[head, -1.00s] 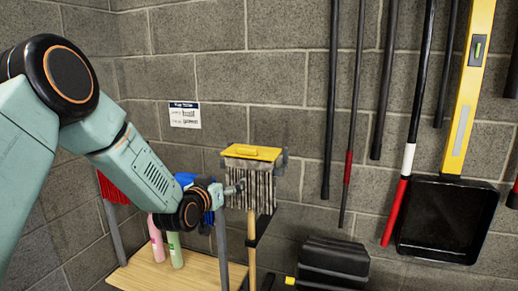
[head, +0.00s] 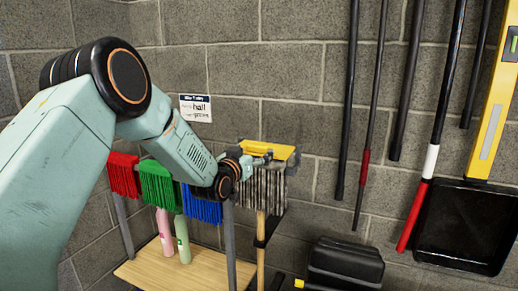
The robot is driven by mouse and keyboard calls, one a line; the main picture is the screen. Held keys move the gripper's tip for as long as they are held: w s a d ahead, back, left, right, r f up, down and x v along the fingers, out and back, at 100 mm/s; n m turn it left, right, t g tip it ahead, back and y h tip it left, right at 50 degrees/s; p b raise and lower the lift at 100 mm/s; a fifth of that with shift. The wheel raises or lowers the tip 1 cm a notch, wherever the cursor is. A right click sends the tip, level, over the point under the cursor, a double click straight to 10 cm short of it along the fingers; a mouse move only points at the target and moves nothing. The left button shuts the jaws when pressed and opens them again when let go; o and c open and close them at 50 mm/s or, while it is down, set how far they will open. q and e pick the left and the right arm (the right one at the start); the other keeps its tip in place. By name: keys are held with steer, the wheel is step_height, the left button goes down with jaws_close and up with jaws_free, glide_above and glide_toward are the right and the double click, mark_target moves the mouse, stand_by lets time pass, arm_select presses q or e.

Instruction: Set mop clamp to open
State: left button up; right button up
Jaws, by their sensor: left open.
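The mop clamp (head: 283,153) is a yellow bar with grey ends on top of a mop head of grey and white strands (head: 270,190). The mop's wooden handle (head: 261,250) runs down below it. My left gripper (head: 268,157) is at the clamp's yellow top, in front of its left and middle part. Its fingers are small and dark against the clamp, and I cannot tell whether they touch it. My right gripper is not in view.
Red (head: 124,174), green (head: 158,184) and blue (head: 203,206) brush heads hang left of the mop. Two bottles (head: 182,239) stand on a wooden shelf (head: 150,272). Poles, a black dustpan (head: 463,226) and a black box (head: 343,264) are at right. A label (head: 195,107) is on the wall.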

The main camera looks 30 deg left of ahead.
mark_target(256, 149)
arm_select(q)
steer(key=w, duration=0.2)
steer(key=shift+w+d+f, duration=0.15)
steer(key=shift+w+f, duration=0.05)
steer(key=shift+w, duration=0.1)
steer(key=shift+w+a, duration=0.2)
steer(key=shift+a+r, duration=0.2)
steer(key=shift+a, duration=0.1)
steer(key=shift+w+d+f, duration=0.15)
steer(key=shift+w+d, duration=0.25)
steer(key=shift+w, duration=0.1)
steer(key=shift+c, duration=0.3)
steer(key=shift+s+a, duration=0.3)
steer(key=shift+s, duration=0.1)
steer(key=c, duration=0.4)
steer(key=shift+w+d+r, duration=0.15)
steer(key=shift+d+r, duration=0.05)
steer(key=shift+d, duration=0.05)
steer(key=c, duration=0.5)
steer(key=shift+a, duration=0.15)
steer(key=shift+c, duration=1.4)
steer(key=c, duration=0.5)
